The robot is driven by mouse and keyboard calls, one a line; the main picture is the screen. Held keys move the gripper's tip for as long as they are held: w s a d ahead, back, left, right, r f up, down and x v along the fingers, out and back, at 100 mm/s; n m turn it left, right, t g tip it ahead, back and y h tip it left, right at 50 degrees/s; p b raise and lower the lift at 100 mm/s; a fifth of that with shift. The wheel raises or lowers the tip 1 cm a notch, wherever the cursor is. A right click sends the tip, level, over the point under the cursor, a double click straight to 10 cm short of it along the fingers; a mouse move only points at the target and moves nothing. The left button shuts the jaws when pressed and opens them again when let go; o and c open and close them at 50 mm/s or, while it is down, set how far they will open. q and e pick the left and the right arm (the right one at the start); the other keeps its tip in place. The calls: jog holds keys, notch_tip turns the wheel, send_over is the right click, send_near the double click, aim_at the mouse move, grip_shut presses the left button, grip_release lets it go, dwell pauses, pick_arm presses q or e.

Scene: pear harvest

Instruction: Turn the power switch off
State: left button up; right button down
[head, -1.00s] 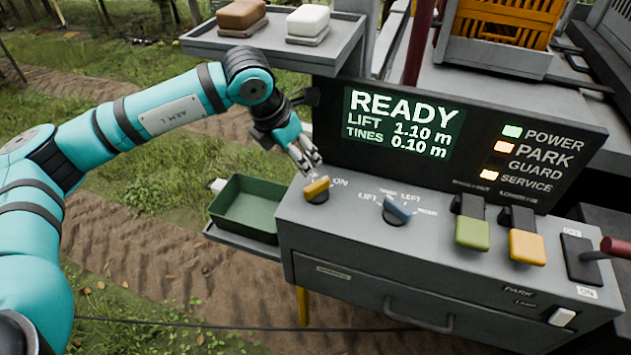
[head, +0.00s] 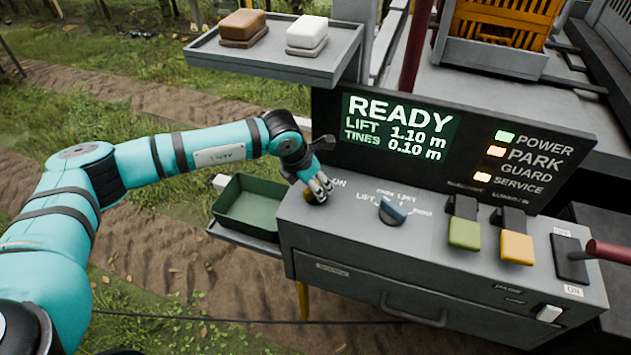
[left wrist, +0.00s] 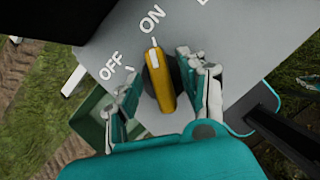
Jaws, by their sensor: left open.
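The power switch is a yellow rotary knob (left wrist: 158,80) on a dark round base, at the left end of the grey console top. In the left wrist view its white mark points toward the word ON; OFF is printed to the left. My left gripper (head: 319,190) is over the knob and hides most of it in the head view. In the left wrist view the left gripper (left wrist: 160,95) is open, with its fingers on either side of the knob. I cannot tell whether they touch it. The display screen (head: 399,127) reads READY, and the POWER lamp (head: 505,136) is lit green. My right gripper is not in view.
Green (head: 464,234) and orange (head: 516,247) levers and a red-handled lever (head: 606,251) are further right. A green bin (head: 250,208) stands left of the console. A shelf (head: 284,62) with two blocks is above.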

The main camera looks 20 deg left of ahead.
pick_arm(q)
jog(key=shift+c, duration=0.2)
grip_shut()
jog(key=shift+f+n+b, duration=0.15)
jog(key=shift+n+b, duration=0.15)
jog(key=shift+b, duration=0.35)
jog(key=n+y+b, duration=0.1)
jog(key=n+b, duration=0.3)
jog(key=b, duration=0.1)
jog(key=n+y+b, duration=0.2)
jog(key=n+b, duration=0.2)
jog(key=b, duration=0.2)
jog(key=shift+d+f+t, duration=0.1)
jog(key=shift+d+t, duration=0.05)
jog(key=shift+t, duration=0.15)
jog(key=shift+r+n+y+b, duration=0.25)
jog(key=shift+n+y+b, duration=0.55)
jog(key=shift+n+b, duration=0.95)
